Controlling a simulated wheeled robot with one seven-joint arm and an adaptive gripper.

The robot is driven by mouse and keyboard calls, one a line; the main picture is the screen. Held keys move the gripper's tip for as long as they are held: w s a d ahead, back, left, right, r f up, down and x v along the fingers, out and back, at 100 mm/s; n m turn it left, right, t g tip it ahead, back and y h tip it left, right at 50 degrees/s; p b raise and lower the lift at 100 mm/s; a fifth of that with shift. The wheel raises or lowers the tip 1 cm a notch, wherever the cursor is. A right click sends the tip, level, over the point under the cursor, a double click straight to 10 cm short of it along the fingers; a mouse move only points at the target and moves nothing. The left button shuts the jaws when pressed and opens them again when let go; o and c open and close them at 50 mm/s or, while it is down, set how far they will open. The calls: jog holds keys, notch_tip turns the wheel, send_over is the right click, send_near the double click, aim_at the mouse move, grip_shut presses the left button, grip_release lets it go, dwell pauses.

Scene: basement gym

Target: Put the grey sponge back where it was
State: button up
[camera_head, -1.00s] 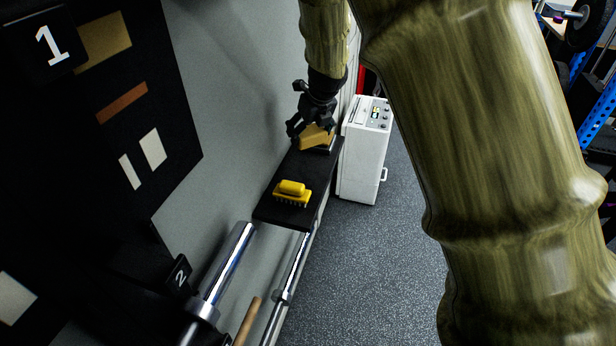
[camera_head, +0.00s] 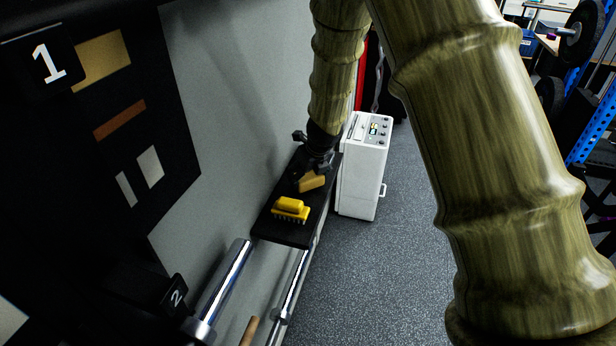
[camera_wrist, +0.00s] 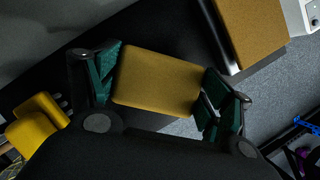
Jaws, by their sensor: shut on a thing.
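My gripper (camera_head: 316,166) is shut on a tan-yellow sponge-like block (camera_head: 312,182), low over the black wall shelf (camera_head: 277,232). In the wrist view the block (camera_wrist: 158,82) sits between the green-padded fingers, gripped by its two ends. I cannot tell whether it touches the shelf. No sponge that looks grey is in view. A yellow brush (camera_head: 290,208) lies on the near part of the shelf, close to the held block; it also shows at the left of the wrist view (camera_wrist: 38,122).
A second tan block with a pale edge (camera_wrist: 252,32) is at the wrist view's upper right, past the right finger. A white cabinet (camera_head: 362,170) stands by the shelf's far end. A black wall board (camera_head: 90,180) and chrome bars (camera_head: 222,285) are nearer.

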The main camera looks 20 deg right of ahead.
jog(key=shift+f, duration=0.4)
jog(key=o, duration=1)
jog(key=shift+f, duration=0.1)
jog(key=shift+c, duration=0.2)
jog(key=shift+s+d+r, duration=0.1)
jog(key=shift+s+r, duration=0.05)
jog(key=shift+r, duration=0.5)
jog(key=v, duration=1.1)
